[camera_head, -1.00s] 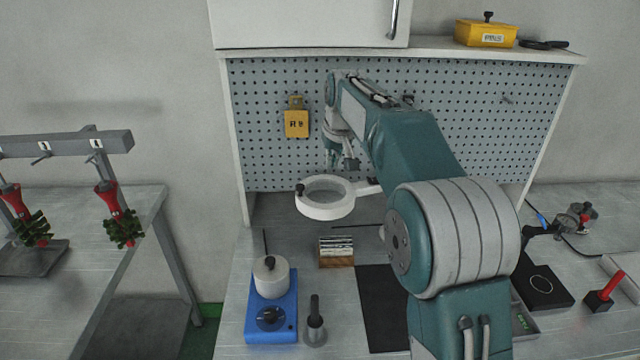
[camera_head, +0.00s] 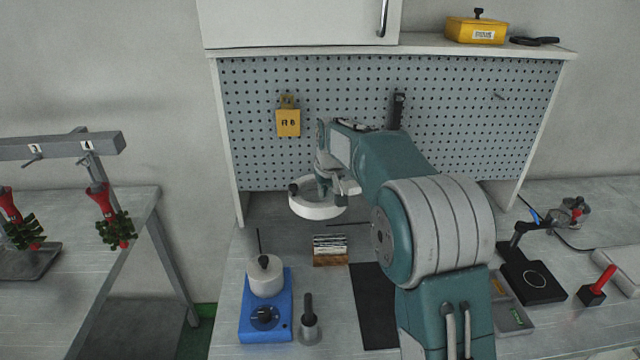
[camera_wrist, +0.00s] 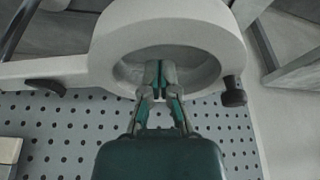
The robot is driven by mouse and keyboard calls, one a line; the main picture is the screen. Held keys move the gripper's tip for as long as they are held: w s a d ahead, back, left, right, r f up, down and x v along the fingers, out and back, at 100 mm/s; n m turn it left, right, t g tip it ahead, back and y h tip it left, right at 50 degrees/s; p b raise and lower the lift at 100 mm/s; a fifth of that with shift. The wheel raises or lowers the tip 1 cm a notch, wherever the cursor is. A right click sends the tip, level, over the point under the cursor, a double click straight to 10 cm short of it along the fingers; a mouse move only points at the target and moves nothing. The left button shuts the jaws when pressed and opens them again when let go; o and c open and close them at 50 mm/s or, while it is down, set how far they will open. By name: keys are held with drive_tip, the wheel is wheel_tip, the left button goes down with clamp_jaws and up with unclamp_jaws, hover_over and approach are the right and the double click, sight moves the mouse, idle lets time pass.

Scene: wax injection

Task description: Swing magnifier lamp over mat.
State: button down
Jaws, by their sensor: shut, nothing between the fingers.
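The magnifier lamp (camera_head: 315,212) is a white ring head with a small dark knob at its left, in front of the pegboard. My gripper (camera_head: 325,192) is at the ring, partly hidden by it in the head view. In the wrist view my gripper (camera_wrist: 159,75) is shut with nothing between its fingers, and the fingertips overlap the opening of the lamp ring (camera_wrist: 120,35). I cannot tell whether they touch the ring. The lamp's arm (camera_wrist: 45,70) runs left there. The black mat (camera_head: 372,305) lies on the bench, to the right of and nearer than the ring, partly hidden by my arm.
A blue heater with a white pot (camera_head: 266,310), a dark-handled tool (camera_head: 308,325) and a small wooden rack (camera_head: 330,258) stand below the ring. A yellow padlock-shaped tag (camera_head: 288,122) hangs on the pegboard (camera_head: 260,85). A dark stand (camera_head: 535,282) is at the right.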

sight(332, 204)
drive_tip(key=shift+s+d, duration=0.2)
drive_tip(key=shift+s, duration=0.4)
drive_tip(key=shift+a, duration=0.1)
drive_tip(key=shift+a, duration=0.1)
drive_tip(key=shift+s, duration=0.15)
drive_tip(key=shift+s+d+n, duration=0.35)
drive_tip(key=shift+s+d, duration=0.1)
drive_tip(key=shift+s, duration=0.2)
drive_tip(key=shift+s+d+n, duration=0.35)
drive_tip(key=shift+s+d, duration=0.1)
drive_tip(key=shift+s, duration=0.15)
drive_tip(key=s+d+n+g+y, duration=0.1)
drive_tip(key=s+d+n+y, duration=0.1)
drive_tip(key=s+d+n, duration=0.55)
drive_tip(key=s+d+n+g, duration=0.2)
drive_tip(key=d+n, duration=0.3)
drive_tip(key=d, duration=1.2)
drive_tip(key=shift+s+d+y, duration=0.35)
drive_tip(key=shift+s+y, duration=0.05)
